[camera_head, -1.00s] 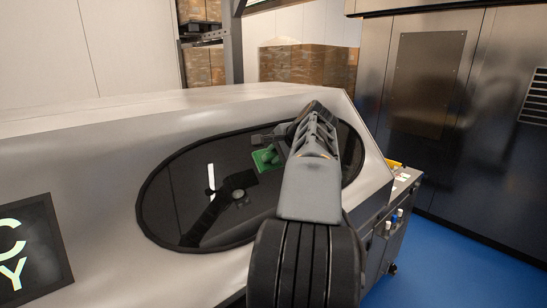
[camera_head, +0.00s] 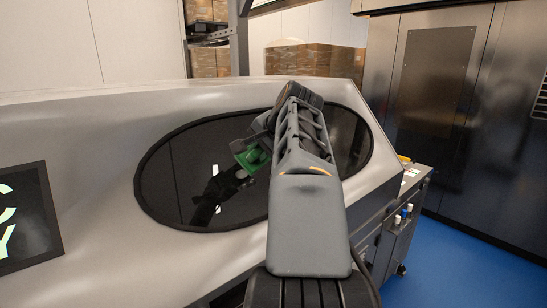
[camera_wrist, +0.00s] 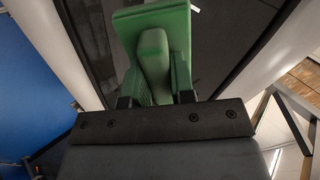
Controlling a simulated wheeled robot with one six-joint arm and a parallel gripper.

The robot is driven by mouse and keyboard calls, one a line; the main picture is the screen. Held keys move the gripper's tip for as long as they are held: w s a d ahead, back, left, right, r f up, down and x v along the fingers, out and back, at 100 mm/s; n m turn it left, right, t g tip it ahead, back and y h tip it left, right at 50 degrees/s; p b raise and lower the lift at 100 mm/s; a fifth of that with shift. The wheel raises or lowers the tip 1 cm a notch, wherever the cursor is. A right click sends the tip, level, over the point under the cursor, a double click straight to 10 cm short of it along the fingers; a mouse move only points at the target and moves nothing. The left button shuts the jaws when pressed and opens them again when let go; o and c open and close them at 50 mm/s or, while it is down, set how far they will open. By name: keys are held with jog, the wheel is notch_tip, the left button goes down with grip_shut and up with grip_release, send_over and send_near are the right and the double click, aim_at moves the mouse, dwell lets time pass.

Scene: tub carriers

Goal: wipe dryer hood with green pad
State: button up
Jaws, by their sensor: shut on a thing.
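The dryer hood (camera_head: 80,140) is a large pale metal housing across the left and middle of the head view. It has a dark glossy oval window (camera_head: 185,175) with a black rim. My gripper (camera_wrist: 155,98) is shut on the green pad (camera_wrist: 125,35), gripping its raised handle in the wrist view. In the head view the green pad (camera_head: 250,157) is at the oval window, partly hidden by my gripper and arm. The pad's face is toward the dark glass; I cannot tell whether it touches. My arm is reflected in the glass.
A small cart (camera_head: 400,225) with bottles stands right of the hood. A tall dark metal cabinet (camera_head: 440,110) fills the right side. Blue floor (camera_head: 460,250) is clear between. Stacked cartons (camera_head: 305,60) stand behind the hood. A dark display panel (camera_head: 30,215) is at the left.

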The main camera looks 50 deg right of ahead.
aim_at(253, 167)
jog(key=a+f+n, duration=0.1)
jog(key=s+a+f+n+b, duration=0.1)
jog(key=a+n, duration=0.1)
jog(key=shift+s+y, duration=0.2)
jog(key=shift+y, duration=0.1)
jog(key=shift+s+a+n, duration=0.1)
jog(key=shift+s+n, duration=0.05)
jog(key=shift+n, duration=0.25)
jog(key=shift+f+n+t, duration=0.15)
jog(key=shift+n+t, duration=0.15)
jog(key=shift+n, duration=0.2)
jog(key=shift+w+f, duration=0.4)
jog(key=shift+w, duration=0.1)
jog(key=shift+b+x, duration=0.85)
jog(key=shift+x, duration=1.5)
jog(key=shift+d+x, duration=0.2)
jog(key=shift+x, duration=0.65)
jog(key=shift+s+d, duration=0.15)
jog(key=shift+d, duration=0.85)
jog(key=shift+s+d, duration=0.15)
jog(key=shift+d, duration=0.85)
jog(key=shift+w, duration=0.1)
